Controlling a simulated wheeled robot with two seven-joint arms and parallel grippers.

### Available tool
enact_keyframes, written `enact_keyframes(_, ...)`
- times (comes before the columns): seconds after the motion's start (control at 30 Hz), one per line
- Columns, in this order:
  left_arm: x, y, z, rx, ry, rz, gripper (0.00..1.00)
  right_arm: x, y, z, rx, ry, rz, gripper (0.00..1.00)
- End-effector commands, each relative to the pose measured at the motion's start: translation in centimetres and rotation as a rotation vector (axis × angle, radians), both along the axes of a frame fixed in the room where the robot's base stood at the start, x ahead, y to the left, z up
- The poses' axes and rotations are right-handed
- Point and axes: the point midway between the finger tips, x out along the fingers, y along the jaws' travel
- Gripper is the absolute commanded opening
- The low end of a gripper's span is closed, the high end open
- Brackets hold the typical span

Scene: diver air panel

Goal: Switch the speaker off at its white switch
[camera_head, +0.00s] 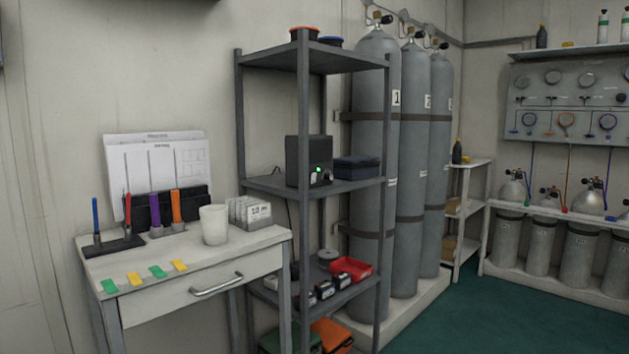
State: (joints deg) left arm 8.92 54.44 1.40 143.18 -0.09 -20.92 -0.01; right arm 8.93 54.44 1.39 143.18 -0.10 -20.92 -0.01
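A dark box that looks like the speaker (306,158) stands upright on the middle shelf of the grey rack. A small green light (318,169) glows low on its front. A small pale part, probably the white switch (327,175), shows at its lower right front; its position is too small to read. Neither of my grippers is in view.
The speaker shares its shelf (265,184) with a dark blue case (357,167) at its right. A rack post stands close in front of it. A white desk (180,262) with a cup (213,225) is at the left. Grey cylinders (376,200) stand behind the rack; green floor is clear at right.

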Motion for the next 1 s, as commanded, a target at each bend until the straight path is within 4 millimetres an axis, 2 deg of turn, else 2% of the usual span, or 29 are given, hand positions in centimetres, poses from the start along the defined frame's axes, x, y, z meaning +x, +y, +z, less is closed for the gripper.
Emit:
enact_keyframes(0.1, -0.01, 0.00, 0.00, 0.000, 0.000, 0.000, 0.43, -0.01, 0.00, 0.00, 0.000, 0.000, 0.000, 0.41)
enact_keyframes(0.37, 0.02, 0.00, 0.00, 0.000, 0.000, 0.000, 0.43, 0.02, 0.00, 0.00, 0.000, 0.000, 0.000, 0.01)
enact_keyframes(1.0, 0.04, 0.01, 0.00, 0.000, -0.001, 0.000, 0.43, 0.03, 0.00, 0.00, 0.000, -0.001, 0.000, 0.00)
